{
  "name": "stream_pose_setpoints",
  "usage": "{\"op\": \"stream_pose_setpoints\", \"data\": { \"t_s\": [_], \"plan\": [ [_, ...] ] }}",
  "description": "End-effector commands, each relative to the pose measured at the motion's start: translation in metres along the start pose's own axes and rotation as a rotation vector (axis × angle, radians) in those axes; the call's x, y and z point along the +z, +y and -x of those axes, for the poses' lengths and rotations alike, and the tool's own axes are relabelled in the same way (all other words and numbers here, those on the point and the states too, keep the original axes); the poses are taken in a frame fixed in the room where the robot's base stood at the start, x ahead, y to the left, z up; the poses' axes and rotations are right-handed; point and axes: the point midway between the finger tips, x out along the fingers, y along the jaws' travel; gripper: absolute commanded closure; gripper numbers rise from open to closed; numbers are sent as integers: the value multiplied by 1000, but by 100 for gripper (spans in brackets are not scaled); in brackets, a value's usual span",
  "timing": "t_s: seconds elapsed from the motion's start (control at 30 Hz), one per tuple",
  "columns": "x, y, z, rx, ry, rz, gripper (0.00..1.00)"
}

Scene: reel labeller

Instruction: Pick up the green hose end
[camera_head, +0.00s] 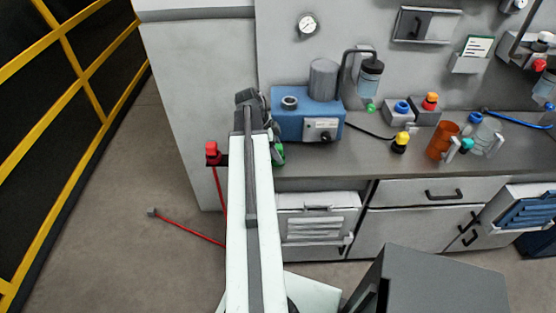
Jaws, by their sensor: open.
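A small green piece (279,154) shows at the bench's front left edge, just right of my arm and partly hidden behind it; it looks like the green hose end, but its hose is not visible. My gripper (271,126) is at the far end of my arm, above and very close to the first green piece, beside the blue machine. It is open. My arm hides most of its jaws, and I cannot tell whether they touch the piece.
The blue machine (293,119) stands right of my gripper, close to it. A red hose end (212,153) sits on a dark bracket to the left. Coloured connectors, an orange cup (442,141) and a clear jug (487,138) stand further right. The front middle of the bench is clear.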

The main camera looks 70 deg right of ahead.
Motion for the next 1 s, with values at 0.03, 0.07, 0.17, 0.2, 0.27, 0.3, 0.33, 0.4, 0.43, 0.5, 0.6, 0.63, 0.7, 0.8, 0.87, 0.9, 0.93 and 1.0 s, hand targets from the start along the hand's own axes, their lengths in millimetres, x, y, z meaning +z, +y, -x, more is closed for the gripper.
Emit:
{"op": "stream_pose_setpoints", "data": {
  "t_s": [0.03, 0.07, 0.17, 0.2, 0.27, 0.3, 0.33, 0.4, 0.43, 0.5, 0.6, 0.63, 0.7, 0.8, 0.87, 0.9, 0.93, 1.0],
  "plan": [
    [-1, 0, 1, 0, 0, 0, 42],
    [-1, 0, 2, 0, 0, 0, 42],
    [-1, 0, 2, 0, 0, 0, 53],
    [-1, 0, 2, 0, 0, 0, 64],
    [-1, 0, 2, 0, 0, 0, 81],
    [-1, 0, 2, 0, 0, 0, 92],
    [-1, 0, 2, 0, 0, 0, 100],
    [-1, 0, 2, 0, 0, -1, 100],
    [-1, 0, 2, 1, 0, -1, 100],
    [-1, 0, 2, 1, 0, -1, 100],
    [-2, 0, 2, 1, 0, -1, 100],
    [-2, 0, 3, 1, 0, -1, 100],
    [-2, 0, 6, 0, 0, 0, 100],
    [-4, 0, 12, 0, 0, 1, 100],
    [-6, 0, 16, 0, 0, 1, 100],
    [-7, 0, 19, 0, 0, 2, 100],
    [-7, 0, 21, 0, 0, 2, 100],
    [-9, 0, 26, -1, 0, 2, 100]
  ]
}}
